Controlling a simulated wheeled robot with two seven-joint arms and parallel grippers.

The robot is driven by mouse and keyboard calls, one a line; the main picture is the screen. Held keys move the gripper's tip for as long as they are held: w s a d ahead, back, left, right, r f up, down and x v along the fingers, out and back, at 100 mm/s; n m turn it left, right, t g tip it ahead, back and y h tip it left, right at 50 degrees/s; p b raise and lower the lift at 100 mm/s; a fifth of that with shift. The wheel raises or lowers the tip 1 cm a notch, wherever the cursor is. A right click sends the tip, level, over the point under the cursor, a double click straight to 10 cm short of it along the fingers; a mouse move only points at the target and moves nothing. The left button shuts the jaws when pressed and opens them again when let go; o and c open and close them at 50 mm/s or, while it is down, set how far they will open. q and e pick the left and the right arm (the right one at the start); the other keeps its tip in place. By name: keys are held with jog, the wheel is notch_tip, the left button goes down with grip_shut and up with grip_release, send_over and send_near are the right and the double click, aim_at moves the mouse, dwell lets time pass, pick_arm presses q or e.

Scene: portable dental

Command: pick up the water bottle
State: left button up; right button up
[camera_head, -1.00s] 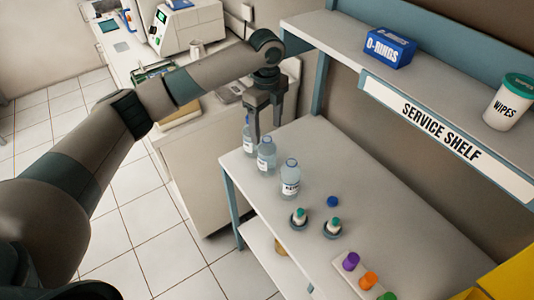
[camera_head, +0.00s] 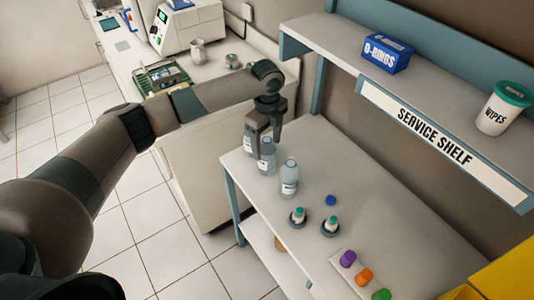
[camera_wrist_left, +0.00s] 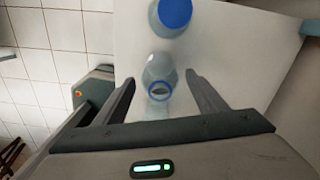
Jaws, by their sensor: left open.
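Several small clear bottles stand upright in a row at the table's far left corner. The far bottle (camera_head: 249,143) is partly hidden by my left gripper (camera_head: 263,135). The middle bottle (camera_head: 266,157) and the near labelled bottle (camera_head: 289,179) stand nearer. I cannot tell from the labels which is the water bottle. My left gripper is open, pointing down at the far end of the row. In the left wrist view, a clear bottle (camera_wrist_left: 158,68) lies ahead between the open fingers, with no contact visible. A blue cap (camera_wrist_left: 175,13) shows beyond it. My right gripper is not seen.
The service shelf (camera_head: 440,130) overhangs the table's back. A counter with devices (camera_head: 190,25) stands behind.

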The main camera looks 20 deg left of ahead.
pick_arm(q)
jog(key=shift+f, duration=1.1)
jog(key=c, duration=1.3)
